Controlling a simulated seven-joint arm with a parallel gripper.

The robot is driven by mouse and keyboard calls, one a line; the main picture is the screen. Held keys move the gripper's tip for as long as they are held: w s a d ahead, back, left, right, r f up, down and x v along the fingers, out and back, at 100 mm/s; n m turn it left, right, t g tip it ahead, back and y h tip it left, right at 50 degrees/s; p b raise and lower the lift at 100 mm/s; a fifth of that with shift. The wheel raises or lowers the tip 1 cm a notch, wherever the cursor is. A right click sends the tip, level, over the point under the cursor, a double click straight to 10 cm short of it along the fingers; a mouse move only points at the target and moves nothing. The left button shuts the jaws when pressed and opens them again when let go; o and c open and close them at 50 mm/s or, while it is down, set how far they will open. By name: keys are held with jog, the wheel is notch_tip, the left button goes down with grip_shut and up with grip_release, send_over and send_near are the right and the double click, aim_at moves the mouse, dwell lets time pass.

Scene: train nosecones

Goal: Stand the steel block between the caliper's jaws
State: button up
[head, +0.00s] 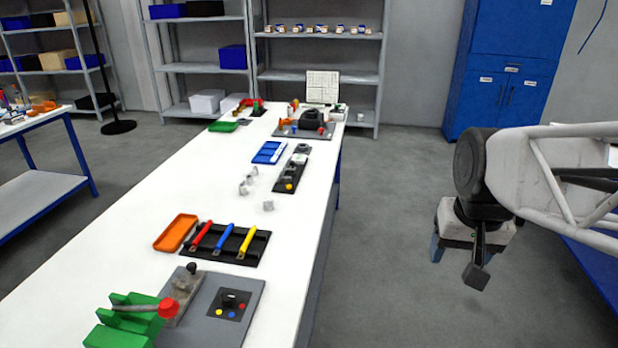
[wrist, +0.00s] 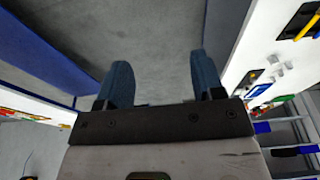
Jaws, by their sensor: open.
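My gripper (head: 456,262) hangs over the floor to the right of the white table, well apart from everything on it. In the wrist view its two blue fingers (wrist: 160,72) are spread with only floor between them. Several small grey metal-looking blocks (head: 268,205) stand loose on the middle of the table; I cannot tell which is the steel block. They also show small at the right of the wrist view (wrist: 276,66). A long dark plate (head: 290,172) with a pale part and a yellow dot lies beyond them. I cannot make out the caliper or its jaws with certainty.
The white table (head: 150,228) carries an orange tray (head: 175,233), a black rack (head: 262,246) of coloured-handled tools, a blue tray (head: 269,152), and a grey board (head: 255,290) with green blocks (head: 122,318) beside it. Shelves and a blue cabinet (head: 508,70) stand behind. Floor around my gripper is clear.

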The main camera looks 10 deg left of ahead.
jog(key=w+a+r, duration=0.1)
jog(key=w+a, duration=0.3)
jog(key=w, duration=0.4)
jog(key=w+a, duration=0.4)
jog(key=w, duration=0.4)
jog(key=g, duration=0.2)
send_over(268, 200)
jog(key=f, duration=2.1)
jog(key=shift+d, duration=0.25)
jog(key=shift+w+a+f, duration=0.1)
jog(key=shift+a+f, duration=0.15)
jog(key=shift+f, duration=0.1)
jog(key=shift+f, duration=1.2)
jog(key=shift+f, duration=0.1)
